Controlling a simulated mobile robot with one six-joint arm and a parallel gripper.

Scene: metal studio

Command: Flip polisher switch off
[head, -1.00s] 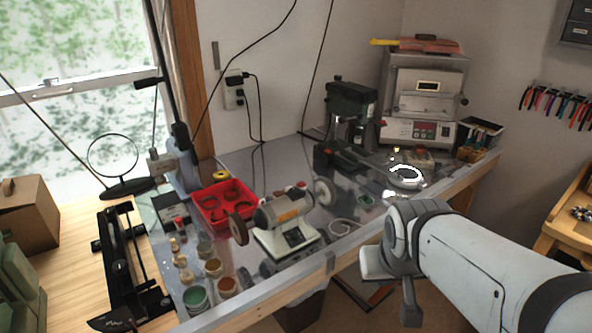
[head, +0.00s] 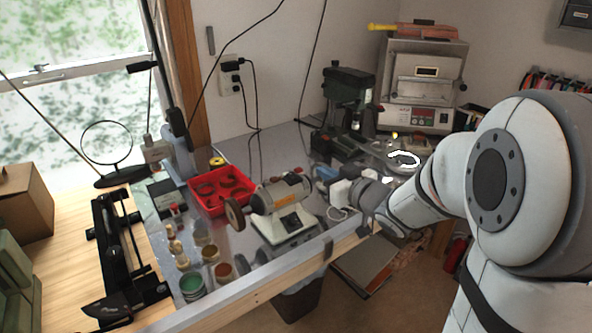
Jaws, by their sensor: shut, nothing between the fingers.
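The polisher (head: 284,197) is a small bench motor with a grey and orange body on a pale base (head: 287,226), standing near the worktop's front edge. Its brown left wheel (head: 234,213) is in plain view. Its right wheel is hidden behind my gripper. The base's front panel shows small dark marks, but I cannot tell the switch or its position. My gripper (head: 322,178) is at the polisher's right end, shut and empty, with my wrist just right of it. Whether it touches the polisher cannot be told.
A red tray (head: 222,209) lies behind the polisher on the left. Jars, one green (head: 192,287), stand along the left edge. A drill press (head: 348,98) and a furnace (head: 423,84) stand at the back.

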